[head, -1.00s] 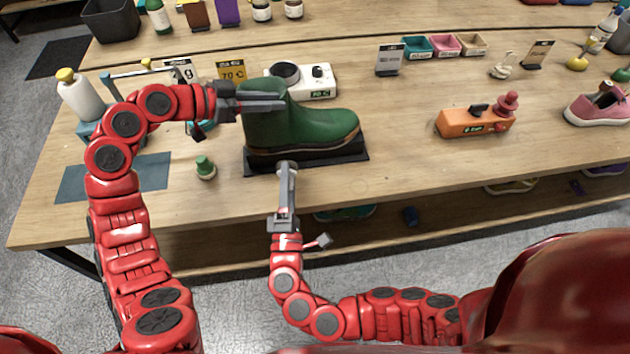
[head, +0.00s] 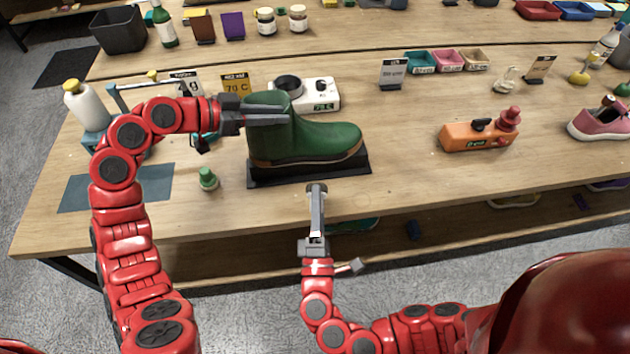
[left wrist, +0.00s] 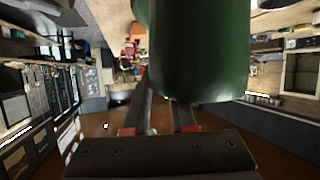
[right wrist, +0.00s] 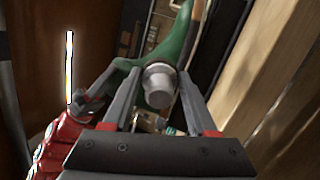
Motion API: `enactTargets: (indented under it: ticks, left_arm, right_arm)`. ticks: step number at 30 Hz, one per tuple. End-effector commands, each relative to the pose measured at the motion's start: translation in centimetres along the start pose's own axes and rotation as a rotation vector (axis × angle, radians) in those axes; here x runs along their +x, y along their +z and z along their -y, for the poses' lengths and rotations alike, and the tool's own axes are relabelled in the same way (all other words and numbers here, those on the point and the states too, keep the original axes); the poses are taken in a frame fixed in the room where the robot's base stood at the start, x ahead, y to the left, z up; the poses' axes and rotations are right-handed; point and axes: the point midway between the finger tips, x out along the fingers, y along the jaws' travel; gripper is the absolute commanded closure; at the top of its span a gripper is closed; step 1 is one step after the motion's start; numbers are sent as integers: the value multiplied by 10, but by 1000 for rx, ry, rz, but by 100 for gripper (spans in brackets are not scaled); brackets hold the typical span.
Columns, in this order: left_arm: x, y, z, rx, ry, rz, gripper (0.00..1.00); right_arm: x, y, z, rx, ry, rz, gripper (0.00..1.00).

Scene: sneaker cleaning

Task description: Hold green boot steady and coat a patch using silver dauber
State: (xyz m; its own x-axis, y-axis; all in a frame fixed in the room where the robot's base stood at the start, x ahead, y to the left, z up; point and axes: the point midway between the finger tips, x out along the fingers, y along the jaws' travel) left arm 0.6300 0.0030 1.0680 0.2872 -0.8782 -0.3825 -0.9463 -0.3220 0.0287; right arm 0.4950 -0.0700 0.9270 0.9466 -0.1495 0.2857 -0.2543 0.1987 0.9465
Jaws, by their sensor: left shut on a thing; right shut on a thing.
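The green boot (head: 310,140) stands upright on a black base (head: 345,172) on the table, toe to the right. My left gripper (head: 282,117) is shut on the boot's shaft; the shaft also fills the top of the left wrist view (left wrist: 205,50). My right gripper (head: 317,188) is in front of the base near the table's front edge, apart from the boot in the head view. In the right wrist view, the silver dauber (right wrist: 159,85) is between its fingers, with the green boot (right wrist: 180,40) behind. The dauber is hard to make out in the head view.
A small green-capped bottle (head: 207,179) stands left of the base, by a blue-grey mat (head: 150,187). A white device (head: 318,95) is behind the boot. The table between boot and orange device is clear.

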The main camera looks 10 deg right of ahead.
Motion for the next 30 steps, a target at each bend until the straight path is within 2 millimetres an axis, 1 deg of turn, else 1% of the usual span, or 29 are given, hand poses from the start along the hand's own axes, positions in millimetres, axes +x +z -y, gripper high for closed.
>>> enactTargets:
  ticks: [1,5,6,15,17,19,23,30]
  left_arm:
    - [0,0,0,0,1,0,73]
    - [0,0,0,0,1,0,50]
    - [0,0,0,0,1,0,43]
    - [-1,0,0,0,0,0,42]
    - [-4,0,1,-1,-1,0,42]
    - [-12,0,1,-1,-2,-1,42]
    - [-36,0,1,0,-4,-1,42]
    - [-89,0,2,-1,-5,-3,42]
  right_arm:
    - [0,0,0,0,0,0,86]
    - [0,0,0,0,0,0,86]
    - [0,0,0,0,0,0,86]
    - [0,0,0,0,0,0,86]
    - [0,0,0,0,0,0,86]
    - [0,0,0,0,0,0,86]
    - [0,0,0,0,0,0,86]
    - [0,0,0,0,0,0,86]
